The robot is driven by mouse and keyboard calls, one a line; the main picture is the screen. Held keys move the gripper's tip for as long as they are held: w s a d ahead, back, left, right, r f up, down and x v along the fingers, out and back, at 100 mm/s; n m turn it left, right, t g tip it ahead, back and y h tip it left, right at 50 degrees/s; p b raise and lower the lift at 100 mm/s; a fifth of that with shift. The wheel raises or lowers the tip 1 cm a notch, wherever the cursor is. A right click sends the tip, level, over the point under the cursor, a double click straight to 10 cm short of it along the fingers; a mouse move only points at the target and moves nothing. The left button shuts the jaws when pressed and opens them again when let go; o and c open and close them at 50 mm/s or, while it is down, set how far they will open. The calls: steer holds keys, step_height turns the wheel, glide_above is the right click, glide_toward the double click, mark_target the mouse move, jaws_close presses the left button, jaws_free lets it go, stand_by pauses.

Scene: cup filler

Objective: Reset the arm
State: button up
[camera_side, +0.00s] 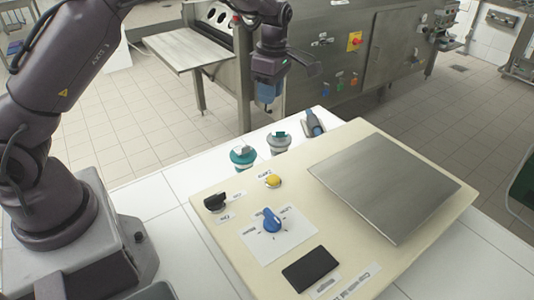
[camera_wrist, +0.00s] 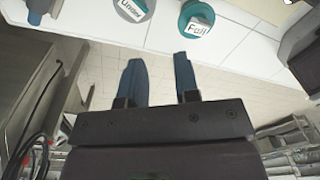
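My gripper (camera_side: 268,95) hangs in the air, fingers down, beyond the far edge of the white table in the side view. In the wrist view my gripper (camera_wrist: 159,62) shows two blue fingers apart, with only tiled floor between them. It holds nothing. A cream control panel (camera_side: 215,225) lies on the table, clear of my gripper. It carries a black knob (camera_side: 215,201), a yellow button (camera_side: 273,181), a blue dial (camera_side: 271,220), a dark display (camera_side: 310,269) and a metal plate (camera_side: 385,188).
A teal-topped container (camera_side: 242,155), a grey one (camera_side: 279,143) and a blue-grey handled object (camera_side: 313,124) stand along the table's far edge. They also show at the wrist view's top. A steel machine (camera_side: 385,50) with a side shelf (camera_side: 190,48) stands behind my gripper.

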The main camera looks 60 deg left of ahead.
steer(key=s+d+r+m+t, duration=0.2)
steer(key=s+r+m, duration=0.3)
steer(key=s+m, duration=0.3)
steer(key=s+d+r+m+t, duration=0.2)
steer(key=s+r+m, duration=0.3)
steer(key=s+m, duration=0.3)
steer(key=s+d+r+m+t, duration=0.1)
steer(key=s+d+r+m, duration=0.2)
steer(key=s+r+m, duration=0.2)
steer(key=s+m, duration=0.3)
steer(key=s, duration=0.3)
steer(key=shift+t, duration=0.4)
steer(key=shift+d, duration=0.1)
